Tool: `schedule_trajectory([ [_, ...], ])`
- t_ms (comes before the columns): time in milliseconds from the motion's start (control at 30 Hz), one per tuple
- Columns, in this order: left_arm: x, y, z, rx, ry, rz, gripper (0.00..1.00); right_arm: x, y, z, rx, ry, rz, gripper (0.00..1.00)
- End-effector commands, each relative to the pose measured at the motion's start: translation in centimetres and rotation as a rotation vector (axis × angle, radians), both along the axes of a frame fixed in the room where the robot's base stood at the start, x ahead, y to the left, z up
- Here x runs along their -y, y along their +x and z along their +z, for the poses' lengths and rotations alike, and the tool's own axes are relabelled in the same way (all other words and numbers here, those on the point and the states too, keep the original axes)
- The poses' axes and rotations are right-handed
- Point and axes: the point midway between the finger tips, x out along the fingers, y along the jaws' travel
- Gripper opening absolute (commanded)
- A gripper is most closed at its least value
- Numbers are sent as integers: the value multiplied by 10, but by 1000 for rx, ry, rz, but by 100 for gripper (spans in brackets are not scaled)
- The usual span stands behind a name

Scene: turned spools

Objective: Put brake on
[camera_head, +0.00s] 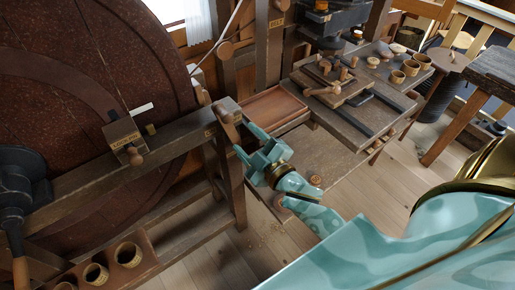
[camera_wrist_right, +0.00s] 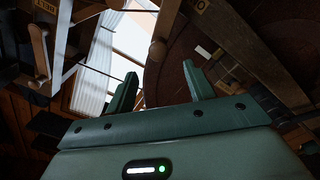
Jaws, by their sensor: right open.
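A short wooden lever (camera_head: 227,124) stands at the right end of the heavy beam beside the big wheel, next to a small yellowish label too small to read. I take it for the brake lever. My right gripper (camera_head: 243,138) is open and empty, its fingertips just right of the lever, apparently not closed around it. In the right wrist view, the right gripper's two green fingers (camera_wrist_right: 160,90) stand wide apart. A wooden lever with a rounded end (camera_wrist_right: 159,45) shows beyond the gap between them. My left gripper is not in view.
The large reddish-brown wheel (camera_head: 60,75) fills the left. A labelled wooden block with a knob (camera_head: 123,137) sits on the beam. A wooden tray (camera_head: 273,108) and a bench with small turned pieces (camera_head: 345,105) lie to the right. Small cups (camera_head: 127,255) stand at bottom left.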

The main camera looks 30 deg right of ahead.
Motion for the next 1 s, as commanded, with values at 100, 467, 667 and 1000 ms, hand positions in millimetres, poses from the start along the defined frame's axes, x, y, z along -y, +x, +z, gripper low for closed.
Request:
schedule_trajectory([
  [100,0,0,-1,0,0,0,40,2,-22,-1,-2,-1,-1,53],
  [467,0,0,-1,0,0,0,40,3,-39,0,0,-1,0,53],
  [667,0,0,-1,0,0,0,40,3,-39,0,1,-1,-1,53],
  [1000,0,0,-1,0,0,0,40,7,-42,-50,-124,85,-19,53],
])
